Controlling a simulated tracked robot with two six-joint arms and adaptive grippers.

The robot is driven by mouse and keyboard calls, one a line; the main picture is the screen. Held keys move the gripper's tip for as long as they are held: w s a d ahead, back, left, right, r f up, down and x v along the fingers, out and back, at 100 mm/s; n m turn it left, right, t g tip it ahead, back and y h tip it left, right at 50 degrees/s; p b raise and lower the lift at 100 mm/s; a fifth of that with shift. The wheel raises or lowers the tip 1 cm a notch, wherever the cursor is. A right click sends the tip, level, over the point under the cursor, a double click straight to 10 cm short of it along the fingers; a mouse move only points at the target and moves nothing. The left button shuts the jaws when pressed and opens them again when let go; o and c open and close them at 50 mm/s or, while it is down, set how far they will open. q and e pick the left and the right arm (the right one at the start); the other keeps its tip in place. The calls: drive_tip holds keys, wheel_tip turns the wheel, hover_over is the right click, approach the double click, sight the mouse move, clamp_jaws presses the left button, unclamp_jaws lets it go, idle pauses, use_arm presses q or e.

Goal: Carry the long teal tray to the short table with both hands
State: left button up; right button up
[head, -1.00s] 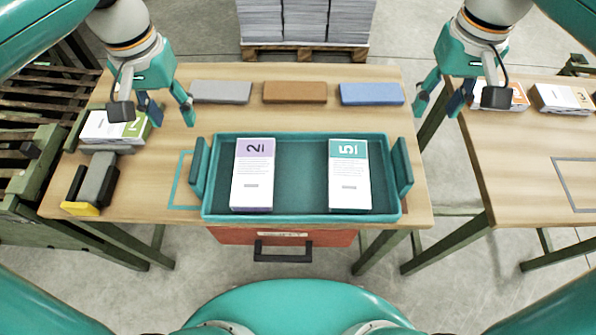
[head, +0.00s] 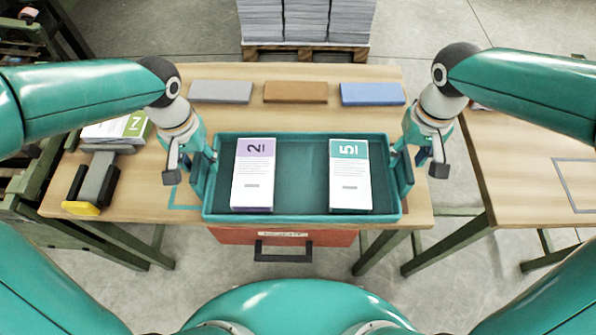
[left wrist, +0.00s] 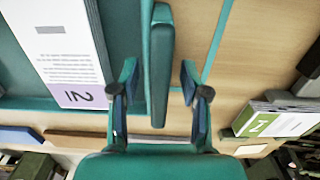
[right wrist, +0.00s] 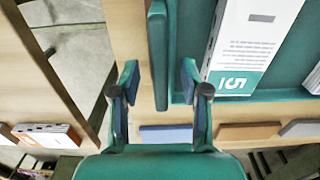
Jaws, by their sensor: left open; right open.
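The long teal tray (head: 287,217) lies on the wooden table, with a purple-labelled stack "2" (head: 253,175) and a teal-labelled stack "5" (head: 349,176) in it. My left gripper (head: 196,158) is open at the tray's left handle; in the left wrist view its fingers (left wrist: 158,78) stand either side of the handle (left wrist: 158,45), apart from it. My right gripper (head: 412,158) is open at the right handle; in the right wrist view its fingers (right wrist: 159,78) straddle that handle (right wrist: 157,50) with gaps. A second table (head: 510,165) at the right, cut off by the frame, may be the short table.
Grey (head: 221,92), brown (head: 295,92) and blue (head: 372,94) blocks lie along the table's back edge. A green-labelled stack (head: 108,130) and a grey-and-yellow tool (head: 95,180) are at the left. A gap separates the tables. The second table bears a grey outline (head: 562,190).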

use_arm(q)
drive_tip(key=shift+f, duration=0.55)
use_arm(e)
drive_tip(key=shift+f, duration=0.5)
use_arm(q)
clamp_jaws()
use_arm(e)
clamp_jaws()
drive_tip(key=shift+r, duration=0.1)
